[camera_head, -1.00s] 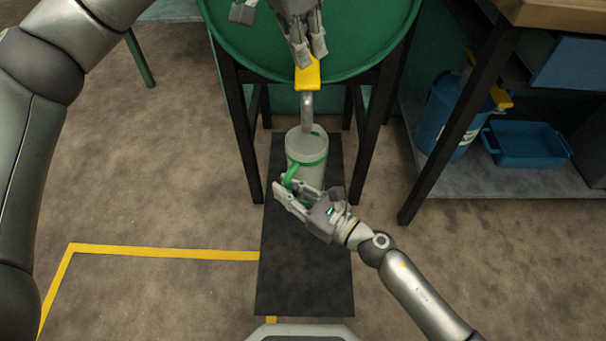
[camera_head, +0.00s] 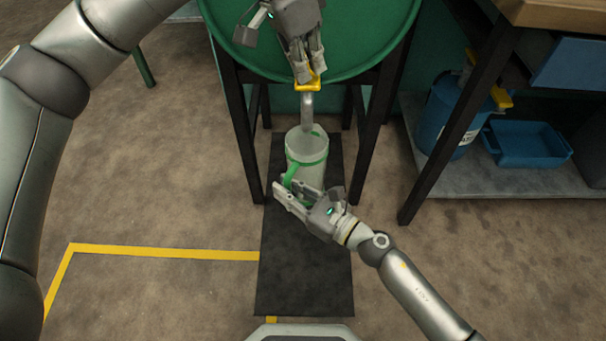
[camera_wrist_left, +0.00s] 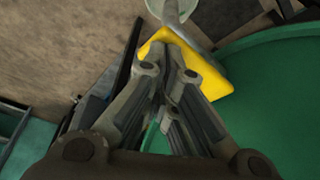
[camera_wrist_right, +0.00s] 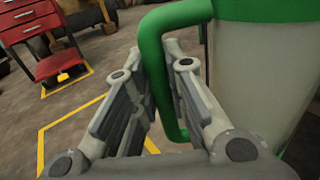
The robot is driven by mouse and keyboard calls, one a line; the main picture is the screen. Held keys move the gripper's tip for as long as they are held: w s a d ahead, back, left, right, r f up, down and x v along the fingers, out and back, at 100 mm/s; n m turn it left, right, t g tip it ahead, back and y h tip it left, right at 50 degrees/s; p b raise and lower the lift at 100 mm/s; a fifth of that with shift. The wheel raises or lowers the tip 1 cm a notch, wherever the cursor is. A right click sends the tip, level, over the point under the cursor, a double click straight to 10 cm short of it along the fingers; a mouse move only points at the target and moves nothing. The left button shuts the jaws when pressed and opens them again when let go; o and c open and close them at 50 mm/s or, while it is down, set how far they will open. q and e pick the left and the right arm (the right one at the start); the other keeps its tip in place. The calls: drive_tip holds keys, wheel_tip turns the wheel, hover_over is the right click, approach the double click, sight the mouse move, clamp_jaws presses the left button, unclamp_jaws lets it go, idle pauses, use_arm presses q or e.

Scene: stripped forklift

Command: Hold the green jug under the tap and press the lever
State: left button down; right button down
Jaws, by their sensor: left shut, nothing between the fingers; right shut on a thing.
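The jug (camera_head: 307,158), a translucent pale body with green bands and a green handle (camera_wrist_right: 154,62), stands upright below the tap spout (camera_head: 308,103). My right gripper (camera_head: 283,192) is shut on the jug's handle; the right wrist view shows the handle between its fingers. The yellow lever (camera_head: 312,84) sits on top of the tap at the front of the green drum. My left gripper (camera_head: 310,78) is shut and empty, its fingertips over the lever and seemingly touching it. In the left wrist view the lever (camera_wrist_left: 207,72) shows around the fingertips. Whether water flows cannot be seen.
The green drum (camera_head: 350,45) rests on a dark stand (camera_head: 376,130). A black mat (camera_head: 303,275) lies below. A shelf bench at the right holds a blue bucket (camera_head: 437,115) and a blue tray (camera_head: 525,145). The floor at left is clear, with yellow tape (camera_head: 165,251).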

use_arm(q)
drive_tip(key=shift+f, duration=1.1)
idle(0.6)
drive_tip(key=shift+r, duration=0.15)
idle(1.6)
drive_tip(key=shift+r, duration=2.4)
drive_tip(key=shift+f, duration=0.1)
idle(2.0)
